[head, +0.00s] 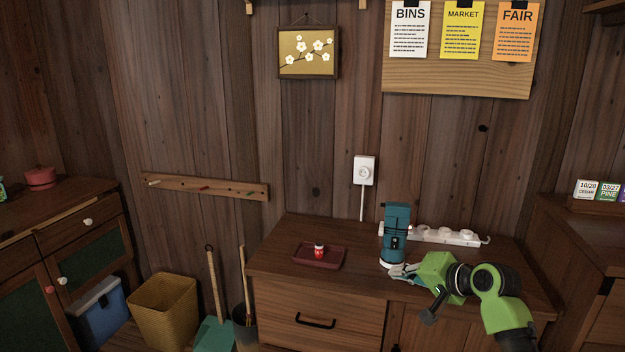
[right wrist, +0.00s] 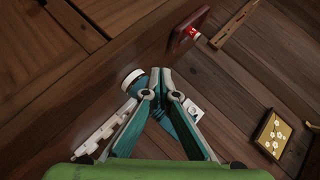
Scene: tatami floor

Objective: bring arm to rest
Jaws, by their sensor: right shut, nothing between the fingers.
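My right arm reaches in from the lower right of the head view, green and black. Its right gripper (head: 400,272) is low over the wooden cabinet top (head: 275,262), just in front of the foot of a teal device with a white base (head: 396,225). I cannot tell whether they touch. In the right wrist view the gripper's fingertips (right wrist: 165,76) are together and hold nothing. The teal device shows partly behind the fingers, its white end (right wrist: 132,80) on their left. My left gripper is not in view.
A dark red tray (head: 300,262) with a small red and white jar (head: 319,252) is left of the gripper. A white power strip (head: 460,238) lies behind. A yellow basket (head: 165,310) and blue bin (head: 98,308) stand on the floor. A cabinet (head: 580,235) is at right.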

